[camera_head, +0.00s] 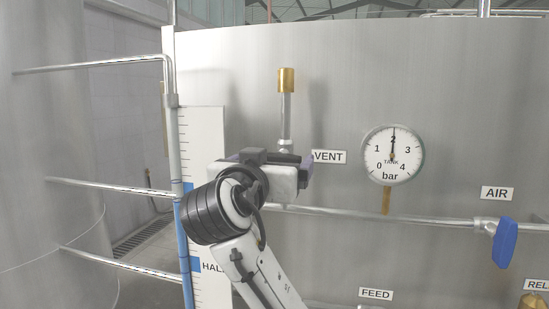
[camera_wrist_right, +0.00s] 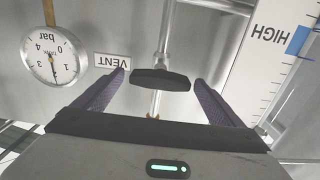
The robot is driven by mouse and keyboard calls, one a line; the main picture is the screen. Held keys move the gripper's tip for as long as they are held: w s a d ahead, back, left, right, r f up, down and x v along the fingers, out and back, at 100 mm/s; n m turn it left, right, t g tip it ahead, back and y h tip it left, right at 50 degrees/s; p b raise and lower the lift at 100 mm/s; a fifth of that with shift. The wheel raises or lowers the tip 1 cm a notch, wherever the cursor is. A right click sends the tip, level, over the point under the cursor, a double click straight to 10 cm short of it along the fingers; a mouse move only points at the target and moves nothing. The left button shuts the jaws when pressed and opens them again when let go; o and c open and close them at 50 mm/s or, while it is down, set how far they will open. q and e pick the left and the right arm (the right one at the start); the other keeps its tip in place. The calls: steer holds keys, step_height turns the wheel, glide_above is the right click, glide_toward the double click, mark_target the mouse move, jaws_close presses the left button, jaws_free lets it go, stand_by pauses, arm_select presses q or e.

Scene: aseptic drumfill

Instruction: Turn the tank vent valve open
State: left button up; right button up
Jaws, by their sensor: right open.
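The vent valve handle (camera_wrist_right: 160,79) is a dark bar in the right wrist view, lying crosswise to its metal pipe. The brass-topped vent pipe (camera_head: 286,115) stands upright on the tank in the head view, beside the VENT label (camera_head: 329,157). In the right wrist view my right gripper (camera_wrist_right: 160,80) is open, with one finger on each side of the handle and gaps between. I cannot tell how deep the handle sits. My left gripper is out of view.
The tank gauge (camera_head: 393,155) reads about 2 bar. A blue AIR valve handle (camera_head: 505,242) hangs at the right on a horizontal pipe (camera_head: 400,217). A level scale (camera_head: 203,140) stands left of the vent. A FEED label (camera_head: 376,294) is at the bottom.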

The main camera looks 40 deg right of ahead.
steer(key=c, duration=1.1)
steer(key=shift+o, duration=0.2)
steer(key=shift+w+f+n, duration=0.1)
steer(key=shift+w+n, duration=0.05)
steer(key=shift+n, duration=8.75)
steer(key=o, duration=1.1)
steer(key=shift+c, duration=0.2)
